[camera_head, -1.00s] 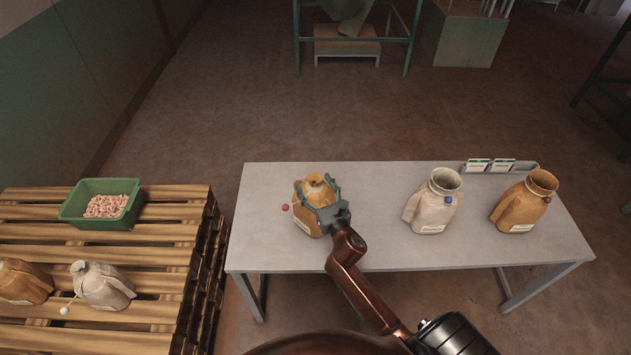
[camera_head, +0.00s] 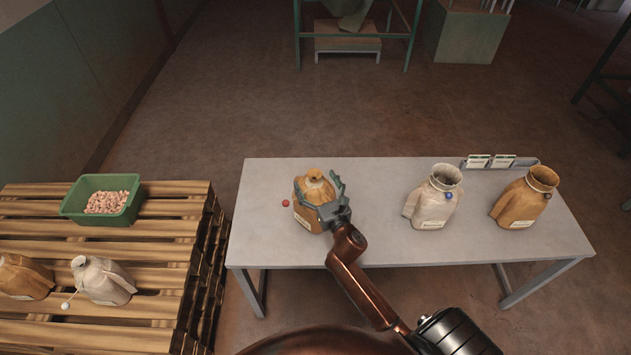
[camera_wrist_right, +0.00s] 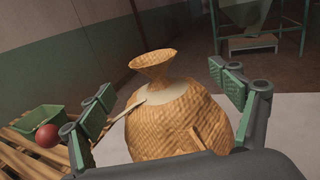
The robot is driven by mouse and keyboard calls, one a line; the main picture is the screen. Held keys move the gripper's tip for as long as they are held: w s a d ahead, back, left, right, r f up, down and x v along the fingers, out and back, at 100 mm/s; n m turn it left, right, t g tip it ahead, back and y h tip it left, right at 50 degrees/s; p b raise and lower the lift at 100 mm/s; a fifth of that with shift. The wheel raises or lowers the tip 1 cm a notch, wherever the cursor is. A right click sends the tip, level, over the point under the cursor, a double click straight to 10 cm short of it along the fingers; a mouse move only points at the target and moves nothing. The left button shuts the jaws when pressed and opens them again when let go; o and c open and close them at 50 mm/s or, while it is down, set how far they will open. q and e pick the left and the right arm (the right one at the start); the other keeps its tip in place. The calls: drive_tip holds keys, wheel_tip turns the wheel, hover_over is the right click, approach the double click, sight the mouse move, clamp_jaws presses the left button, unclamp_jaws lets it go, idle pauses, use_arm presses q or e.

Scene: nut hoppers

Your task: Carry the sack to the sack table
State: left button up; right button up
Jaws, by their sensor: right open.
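A brown sack (camera_head: 314,190) with a tied neck stands upright at the left end of the grey sack table (camera_head: 385,240). A red ball (camera_head: 285,203) shows at its left side. My right gripper (camera_head: 322,192) is open at the sack. In the right wrist view the sack (camera_wrist_right: 180,115) stands between the spread green-padded fingers (camera_wrist_right: 165,100), with gaps on both sides. The red ball (camera_wrist_right: 47,136) is beyond the left finger there. The sack's lower part is hidden by my gripper. My left gripper is not in view.
A pale open-necked sack (camera_head: 433,200) and a brown one (camera_head: 525,200) stand further right on the table, near small label cards (camera_head: 490,161). A pallet stack (camera_head: 150,260) at left bears a green crate (camera_head: 75,204) and two sacks. The table's middle is clear.

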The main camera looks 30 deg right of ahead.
drive_tip(key=s+a, duration=0.2)
drive_tip(key=s, duration=1)
drive_tip(key=shift+d+r, duration=0.1)
